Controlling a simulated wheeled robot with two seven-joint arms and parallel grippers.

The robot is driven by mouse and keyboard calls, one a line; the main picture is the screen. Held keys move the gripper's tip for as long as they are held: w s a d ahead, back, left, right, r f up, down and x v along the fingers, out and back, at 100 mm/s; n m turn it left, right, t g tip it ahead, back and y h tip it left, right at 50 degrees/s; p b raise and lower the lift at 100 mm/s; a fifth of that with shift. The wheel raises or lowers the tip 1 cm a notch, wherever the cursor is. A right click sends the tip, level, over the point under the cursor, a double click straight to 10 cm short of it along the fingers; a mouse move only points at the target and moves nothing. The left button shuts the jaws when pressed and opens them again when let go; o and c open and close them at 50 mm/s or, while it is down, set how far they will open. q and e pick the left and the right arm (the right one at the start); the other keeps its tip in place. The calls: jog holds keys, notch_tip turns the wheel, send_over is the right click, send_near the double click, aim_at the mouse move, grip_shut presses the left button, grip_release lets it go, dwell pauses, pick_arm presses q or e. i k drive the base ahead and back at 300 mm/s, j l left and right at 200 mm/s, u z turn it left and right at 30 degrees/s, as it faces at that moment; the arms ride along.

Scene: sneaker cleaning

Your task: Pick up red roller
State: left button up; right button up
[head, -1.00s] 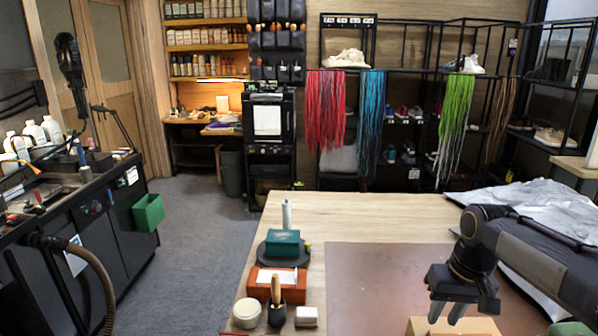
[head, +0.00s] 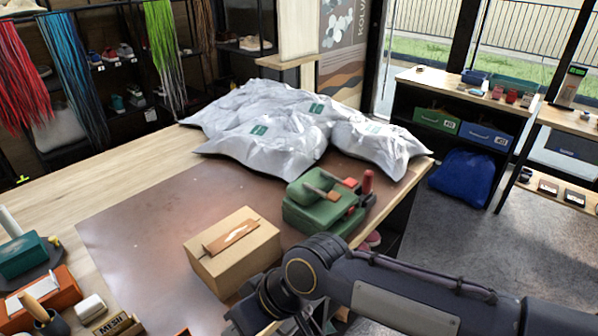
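A small red upright cylinder (head: 367,182), which may be the red roller, stands at the right end of a green tool case (head: 318,208) near the table's right edge. Another small red piece (head: 349,183) shows just left of it on the green case. My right arm comes in from the right, and its gripper (head: 290,316) is low at the bottom edge, in front of the cardboard box and well short of the red cylinder. Its fingertips are cut off or dark, so its opening is unclear. My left gripper is out of view.
A cardboard box (head: 233,252) stands on the brown mat (head: 140,215), left of the green case. Silver-white bags (head: 275,120) are piled behind. An orange box (head: 55,290) and a teal box (head: 22,255) are at the left. The mat's left part is clear.

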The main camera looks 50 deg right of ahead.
aim_at(368, 178)
jog(key=z, duration=0.45)
jog(key=l+z, duration=0.15)
jog(key=z, duration=0.3)
jog(key=l+z, duration=0.1)
jog(key=z, duration=0.75)
jog(key=l+z, duration=0.15)
jog(key=z, duration=0.3)
